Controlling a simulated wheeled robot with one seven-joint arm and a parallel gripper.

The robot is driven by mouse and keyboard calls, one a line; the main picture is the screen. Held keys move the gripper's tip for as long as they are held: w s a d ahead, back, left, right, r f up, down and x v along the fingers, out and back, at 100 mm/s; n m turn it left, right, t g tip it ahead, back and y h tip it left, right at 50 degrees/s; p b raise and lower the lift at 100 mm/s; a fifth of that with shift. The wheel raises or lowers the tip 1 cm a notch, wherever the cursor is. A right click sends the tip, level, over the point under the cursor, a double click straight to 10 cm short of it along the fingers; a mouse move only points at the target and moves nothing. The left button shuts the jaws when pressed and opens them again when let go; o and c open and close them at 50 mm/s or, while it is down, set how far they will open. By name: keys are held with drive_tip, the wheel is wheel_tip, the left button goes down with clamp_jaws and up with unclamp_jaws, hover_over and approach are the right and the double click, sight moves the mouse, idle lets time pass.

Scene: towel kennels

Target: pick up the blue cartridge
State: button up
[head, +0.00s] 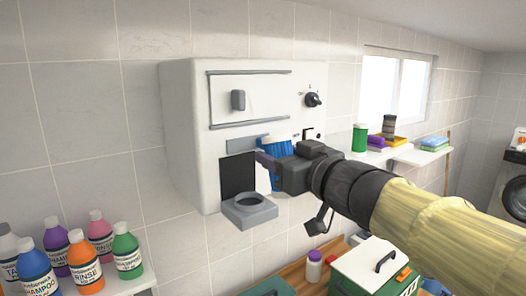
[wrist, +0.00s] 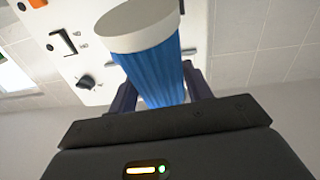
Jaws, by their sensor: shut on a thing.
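The blue cartridge (head: 274,146) is a ribbed blue cylinder with a white end cap; in the wrist view (wrist: 157,68) its cap points up and away from the palm. My gripper (head: 268,160) is shut on it, with one dark finger on each side of the blue body in the wrist view (wrist: 160,92). In the head view it is in front of the white wall machine (head: 255,88), near the dark opening above a grey ring-shaped holder (head: 250,208). My gripper hides part of the cartridge. I cannot tell whether the cartridge touches the machine.
The machine has a grey knob (head: 238,100) and a black dial (head: 313,100). Several shampoo and rinse bottles (head: 85,262) stand on a shelf at lower left. A wall shelf (head: 420,157) at right holds a green canister (head: 359,138). Below is a green box (head: 372,266) with a black handle.

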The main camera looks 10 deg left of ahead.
drive_tip(key=p+v, duration=0.4)
drive_tip(key=v, duration=0.4)
drive_tip(key=shift+d, duration=0.2)
drive_tip(key=shift+w, duration=0.15)
